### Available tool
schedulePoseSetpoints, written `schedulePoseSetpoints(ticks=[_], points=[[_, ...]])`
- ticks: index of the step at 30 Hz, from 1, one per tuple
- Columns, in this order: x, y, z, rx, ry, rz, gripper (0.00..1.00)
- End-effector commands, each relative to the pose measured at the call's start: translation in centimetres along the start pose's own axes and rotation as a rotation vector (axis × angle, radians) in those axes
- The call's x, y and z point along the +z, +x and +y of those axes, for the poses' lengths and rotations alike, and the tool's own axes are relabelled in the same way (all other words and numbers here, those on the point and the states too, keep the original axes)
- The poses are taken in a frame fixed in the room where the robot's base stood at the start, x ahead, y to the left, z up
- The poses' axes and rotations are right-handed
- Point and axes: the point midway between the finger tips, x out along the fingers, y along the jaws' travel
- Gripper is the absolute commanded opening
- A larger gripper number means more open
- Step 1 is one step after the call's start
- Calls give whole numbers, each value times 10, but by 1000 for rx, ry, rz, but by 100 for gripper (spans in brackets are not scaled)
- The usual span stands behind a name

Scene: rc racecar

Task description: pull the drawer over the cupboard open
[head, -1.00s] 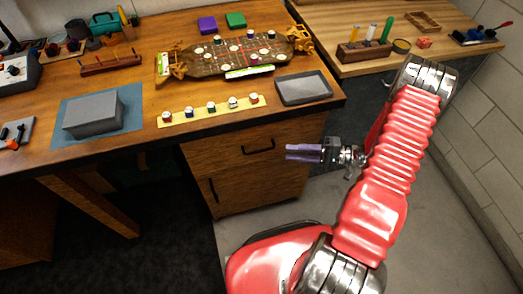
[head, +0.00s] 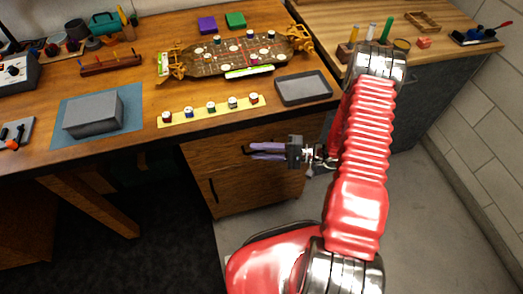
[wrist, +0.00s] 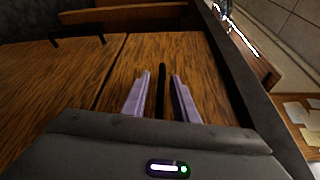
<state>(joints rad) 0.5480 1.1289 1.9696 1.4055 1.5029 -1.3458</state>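The wooden drawer (head: 215,146) is flush under the workbench top, above the cupboard (head: 240,192) with its dark handle (head: 213,190). My gripper (head: 250,151) has pale purple fingers and is in front of the drawer face, mostly hiding the drawer's handle in the head view. In the wrist view the fingers (wrist: 161,75) are apart, with the dark drawer handle (wrist: 161,92) between them, running along their length. The fingers look clear of the handle on both sides; how deep it sits between them I cannot tell. The cupboard handle (wrist: 77,40) shows at upper left there.
The workbench (head: 140,150) overhangs the drawer and carries a grey tray (head: 303,88), a yellow strip of small pots (head: 210,109) and a car chassis (head: 235,52). A second bench (head: 345,62) stands at right. The floor (head: 430,210) at right is clear.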

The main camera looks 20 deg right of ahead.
Motion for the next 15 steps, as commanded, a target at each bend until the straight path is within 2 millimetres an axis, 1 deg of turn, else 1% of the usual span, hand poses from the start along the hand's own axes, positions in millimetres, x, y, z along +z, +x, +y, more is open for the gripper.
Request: schedulePoseSetpoints(ticks=[8,15], points=[[0,1,0,0,0,0,26],[0,1,0,0,0,0,9]])
